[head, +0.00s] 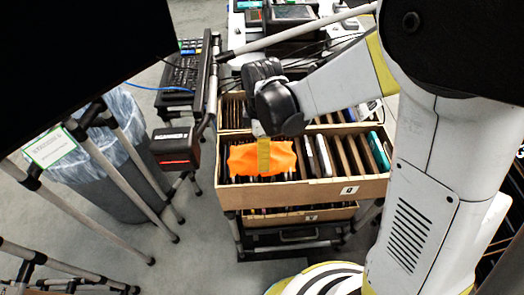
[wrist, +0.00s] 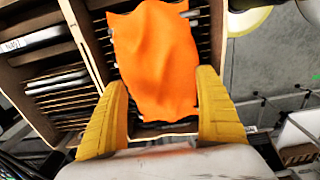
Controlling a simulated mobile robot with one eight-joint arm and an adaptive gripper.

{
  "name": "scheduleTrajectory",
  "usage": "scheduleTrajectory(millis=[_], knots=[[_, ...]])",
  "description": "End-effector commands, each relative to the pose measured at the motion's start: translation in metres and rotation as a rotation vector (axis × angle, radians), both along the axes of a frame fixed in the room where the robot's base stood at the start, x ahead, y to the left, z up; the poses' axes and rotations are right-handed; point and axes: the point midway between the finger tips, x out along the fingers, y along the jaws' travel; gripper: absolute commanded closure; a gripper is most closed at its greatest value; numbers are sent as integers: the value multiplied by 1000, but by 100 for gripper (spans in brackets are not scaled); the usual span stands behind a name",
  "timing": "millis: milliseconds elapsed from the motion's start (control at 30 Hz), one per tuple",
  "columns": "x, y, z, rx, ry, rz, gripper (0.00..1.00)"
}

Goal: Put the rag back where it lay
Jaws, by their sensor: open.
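The orange rag (head: 250,160) lies on top of the upright items in the front carton (head: 290,194), toward its left side in the head view. In the wrist view the rag (wrist: 156,60) is spread out, slightly creased, over the slotted items. My gripper (head: 264,150) is over the rag, pointing down. In the wrist view its yellow fingers (wrist: 158,105) stand apart, one on each side of the rag's near end. I cannot tell whether the fingers touch the rag.
The front carton holds several thin upright devices (head: 325,155) to the right of the rag. A second carton (head: 230,110) stands behind it. A lower carton (head: 312,215) sits beneath. A red-black battery box (head: 175,147) and a lined bin (head: 110,165) are at the left.

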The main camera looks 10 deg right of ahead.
Motion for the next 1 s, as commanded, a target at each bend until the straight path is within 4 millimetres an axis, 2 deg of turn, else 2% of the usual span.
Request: scheduleTrajectory(millis=[33, 100, 300, 500, 667, 767, 833, 1000], knots=[[0, 0, 15, 0, 0, 0, 17], [-1, 0, 32, 0, 0, 0, 17], [-1, 0, 75, 0, 0, 0, 17], [-1, 0, 97, 0, 0, 0, 17], [-1, -2, 102, 1, -4, -11, 17], [-6, -11, 113, 11, -34, -91, 17], [-13, -24, 127, 28, -75, -203, 17], [-42, -66, 166, 120, -225, -623, 17]])
